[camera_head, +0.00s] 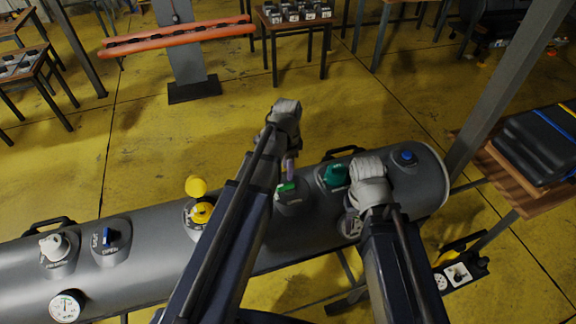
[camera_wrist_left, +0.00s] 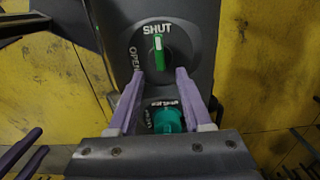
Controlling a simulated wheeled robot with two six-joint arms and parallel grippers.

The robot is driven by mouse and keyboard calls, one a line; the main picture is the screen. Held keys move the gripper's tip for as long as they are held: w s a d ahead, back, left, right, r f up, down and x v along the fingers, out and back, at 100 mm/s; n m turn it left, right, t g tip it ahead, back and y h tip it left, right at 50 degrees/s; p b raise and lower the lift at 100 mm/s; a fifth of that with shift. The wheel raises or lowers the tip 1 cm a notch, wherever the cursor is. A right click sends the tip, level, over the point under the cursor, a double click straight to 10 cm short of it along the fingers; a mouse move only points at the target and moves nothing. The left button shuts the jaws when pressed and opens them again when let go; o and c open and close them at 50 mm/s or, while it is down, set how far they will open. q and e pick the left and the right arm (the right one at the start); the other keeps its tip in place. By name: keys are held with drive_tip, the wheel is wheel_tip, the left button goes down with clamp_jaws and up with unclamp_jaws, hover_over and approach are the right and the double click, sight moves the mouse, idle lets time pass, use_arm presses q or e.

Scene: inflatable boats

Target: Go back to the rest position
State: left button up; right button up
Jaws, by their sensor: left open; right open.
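My left gripper (camera_head: 290,170) is above the grey inflatable tube (camera_head: 150,245), near a green-handled valve (camera_head: 287,187). In the left wrist view its two purple fingers (camera_wrist_left: 160,95) are apart with nothing held between them. The green handle (camera_wrist_left: 158,55) shows beyond the fingertips, pointing up at the word SHUT. A teal knob (camera_wrist_left: 167,120) shows lower, between the fingers; it is also in the head view (camera_head: 335,174). My right gripper (camera_head: 358,205) is over the tube's right part, right of the teal knob. It is open, but its fingers are mostly hidden by its wrist.
The tube also bears a yellow valve (camera_head: 201,212) with a raised cap, blue valves, a white valve (camera_head: 53,246) and a gauge (camera_head: 67,306). A grey post (camera_head: 505,85) and a wooden table with a black case (camera_head: 540,145) stand right.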

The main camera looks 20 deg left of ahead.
use_arm(q)
drive_tip(key=s+d+f+n+b, duration=0.3)
drive_tip(key=s+d+f+b, duration=0.1)
drive_tip(key=s+d, duration=0.2)
drive_tip(key=s+d+f+n+y+b, duration=0.1)
drive_tip(key=s+d+f+n+b, duration=0.3)
drive_tip(key=s, duration=0.4)
drive_tip(key=shift+s+d+f+n+b, duration=0.3)
drive_tip(key=shift+d+f+b, duration=0.15)
drive_tip(key=shift+d, duration=0.4)
